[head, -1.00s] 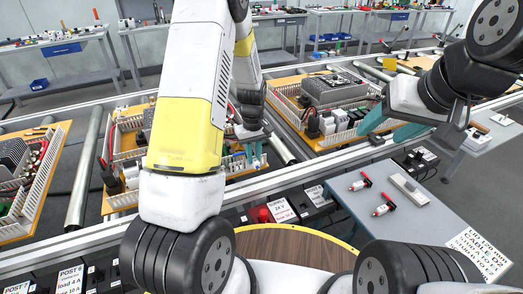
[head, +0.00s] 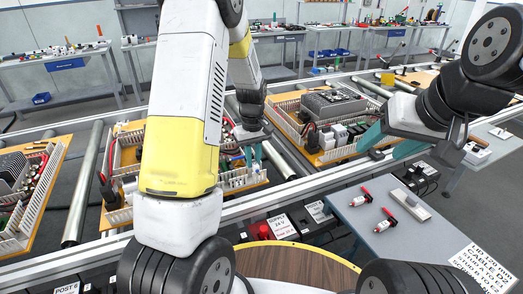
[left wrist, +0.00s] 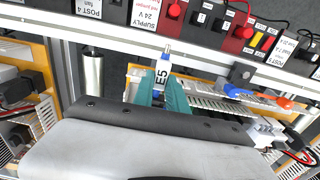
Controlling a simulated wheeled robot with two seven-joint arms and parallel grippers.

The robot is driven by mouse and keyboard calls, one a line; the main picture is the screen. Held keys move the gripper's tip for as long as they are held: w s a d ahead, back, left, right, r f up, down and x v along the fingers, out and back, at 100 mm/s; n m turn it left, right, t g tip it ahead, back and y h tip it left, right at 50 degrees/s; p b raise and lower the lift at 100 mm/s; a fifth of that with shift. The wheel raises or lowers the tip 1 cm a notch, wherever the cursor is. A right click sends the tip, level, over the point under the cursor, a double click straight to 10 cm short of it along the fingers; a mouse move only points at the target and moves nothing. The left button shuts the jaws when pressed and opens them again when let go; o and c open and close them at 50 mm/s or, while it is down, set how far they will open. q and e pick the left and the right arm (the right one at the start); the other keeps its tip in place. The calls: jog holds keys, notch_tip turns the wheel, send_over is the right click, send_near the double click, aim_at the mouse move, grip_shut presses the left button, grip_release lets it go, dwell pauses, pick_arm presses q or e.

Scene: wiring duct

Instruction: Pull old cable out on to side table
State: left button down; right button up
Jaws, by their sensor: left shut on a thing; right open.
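My left gripper (head: 252,157) is over the front edge of the middle wiring board (head: 262,179). In the left wrist view its teal fingers (left wrist: 158,92) are shut on a white cable tag marked E5 (left wrist: 161,75), with blue above and below it. The rest of that cable is hidden by the fingers and wrist. The grey side table (head: 385,238) stands at the right front. Two red-and-white tools (head: 386,222) and a grey block (head: 410,204) lie on it.
The conveyor's front rail (head: 300,187) runs between the boards and me. Black labelled boxes (head: 317,214) line its near side. An orange-and-blue connector (left wrist: 262,99) lies near the left fingers. The side table's left part is clear.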

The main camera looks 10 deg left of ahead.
aim_at(254, 161)
pick_arm(q)
jog(key=shift+r, duration=3.2)
